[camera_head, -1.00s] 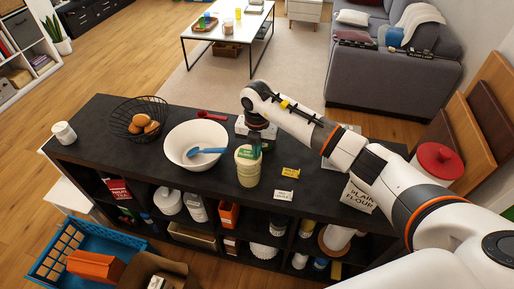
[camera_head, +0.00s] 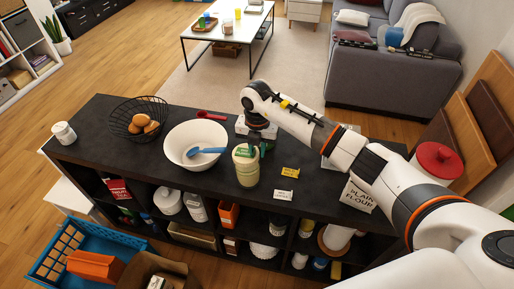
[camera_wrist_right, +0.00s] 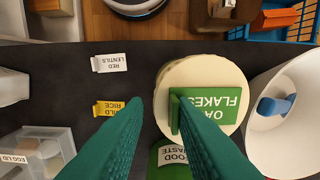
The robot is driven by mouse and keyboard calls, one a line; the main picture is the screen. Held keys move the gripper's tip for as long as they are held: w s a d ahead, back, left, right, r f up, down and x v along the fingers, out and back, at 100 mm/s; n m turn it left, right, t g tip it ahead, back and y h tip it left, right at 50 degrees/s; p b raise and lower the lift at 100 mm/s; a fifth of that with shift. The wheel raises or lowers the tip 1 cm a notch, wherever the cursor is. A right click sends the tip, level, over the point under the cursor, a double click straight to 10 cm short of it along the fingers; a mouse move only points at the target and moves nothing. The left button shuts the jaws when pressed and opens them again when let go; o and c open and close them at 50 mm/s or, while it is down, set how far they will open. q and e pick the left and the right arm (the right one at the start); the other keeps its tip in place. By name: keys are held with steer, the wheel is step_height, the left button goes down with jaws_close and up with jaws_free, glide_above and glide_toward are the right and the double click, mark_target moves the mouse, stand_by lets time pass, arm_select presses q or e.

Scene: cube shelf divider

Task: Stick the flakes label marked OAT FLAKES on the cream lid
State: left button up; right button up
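The cream lid (camera_head: 240,160) tops a pale jar (camera_head: 248,178) near the front edge of the dark shelf top. The green OAT FLAKES label (camera_wrist_right: 218,103) lies on the lid in the right wrist view, with its raised tab near my right gripper's finger. The label also shows on the lid in the head view (camera_head: 245,152). My right gripper (camera_wrist_right: 160,102) is over the lid's edge, its green fingers apart with nothing held between them. One finger hides part of the label. My left gripper is not in view.
A white bowl (camera_head: 182,132) with a blue utensil stands left of the jar. A yellow label (camera_head: 290,172) and a white RED LENTILS label (camera_head: 283,194) lie to its right. A green FOOD WASTE item (camera_wrist_right: 170,158) sits close by in the wrist view. A wire egg basket (camera_head: 128,113) stands farther left.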

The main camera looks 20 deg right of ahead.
steer(key=shift+s, duration=0.1)
steer(key=shift+a+r, duration=0.1)
steer(key=shift+r, duration=0.15)
step_height(320, 180, up, 12)
steer(key=b, duration=0.3)
steer(key=shift+f, duration=0.25)
